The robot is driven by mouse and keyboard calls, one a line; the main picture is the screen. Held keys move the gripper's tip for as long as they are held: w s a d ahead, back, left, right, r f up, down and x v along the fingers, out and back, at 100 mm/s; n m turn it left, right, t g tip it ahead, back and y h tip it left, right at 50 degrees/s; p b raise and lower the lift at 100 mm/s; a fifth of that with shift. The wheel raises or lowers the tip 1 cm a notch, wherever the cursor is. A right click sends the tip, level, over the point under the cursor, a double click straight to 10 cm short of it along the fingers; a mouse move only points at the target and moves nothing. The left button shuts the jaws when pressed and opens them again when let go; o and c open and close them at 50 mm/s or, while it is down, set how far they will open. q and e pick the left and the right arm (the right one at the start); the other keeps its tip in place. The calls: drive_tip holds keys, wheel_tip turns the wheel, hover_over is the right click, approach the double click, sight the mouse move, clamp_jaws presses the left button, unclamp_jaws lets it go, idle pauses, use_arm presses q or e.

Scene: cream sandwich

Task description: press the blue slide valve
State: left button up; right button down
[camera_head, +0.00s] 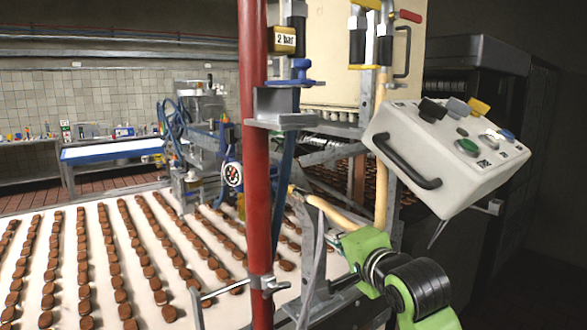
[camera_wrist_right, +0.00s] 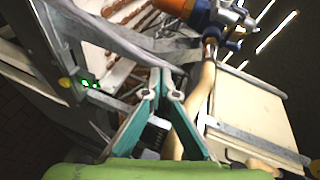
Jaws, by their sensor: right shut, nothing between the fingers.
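The blue slide valve (camera_head: 301,66) sits on the upright air line on the red post, below a yellow "2 bar" tag (camera_head: 285,39). My right wrist (camera_head: 366,246) is green and shows at the lower right, well below the valve and to its right. My right gripper (camera_wrist_right: 163,78) is shut and empty in the wrist view, with its two teal fingers close together at the tips. Blue fittings (camera_wrist_right: 232,42) show at the top of that view; I cannot tell if one is the slide valve. My left gripper is out of view.
The red post (camera_head: 254,150) stands close to my right arm. A tan hose (camera_wrist_right: 205,85) runs beside the gripper's fingers. A control box (camera_head: 447,155) with buttons and a black handle is at the right. A conveyor (camera_head: 70,290) with rows of brown biscuits fills the lower left.

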wheel_tip(320, 180, up, 13)
drive_tip(key=w+a+m+t+y, duration=0.1)
drive_tip(key=m+t, duration=0.1)
drive_tip(key=shift+w+a, duration=0.15)
drive_tip(key=shift+a, duration=0.15)
drive_tip(key=shift+f, duration=0.15)
drive_tip(key=p+x, duration=0.2)
drive_tip(key=x, duration=0.2)
drive_tip(key=a+p+x, duration=0.1)
drive_tip(key=x, duration=0.3)
drive_tip(key=a+p+x, duration=0.1)
drive_tip(key=p+x, duration=0.1)
drive_tip(key=x, duration=0.2)
drive_tip(key=shift+a+p, duration=0.3)
drive_tip(key=shift+p, duration=0.05)
drive_tip(key=shift+a, duration=0.35)
drive_tip(key=shift+d, duration=0.1)
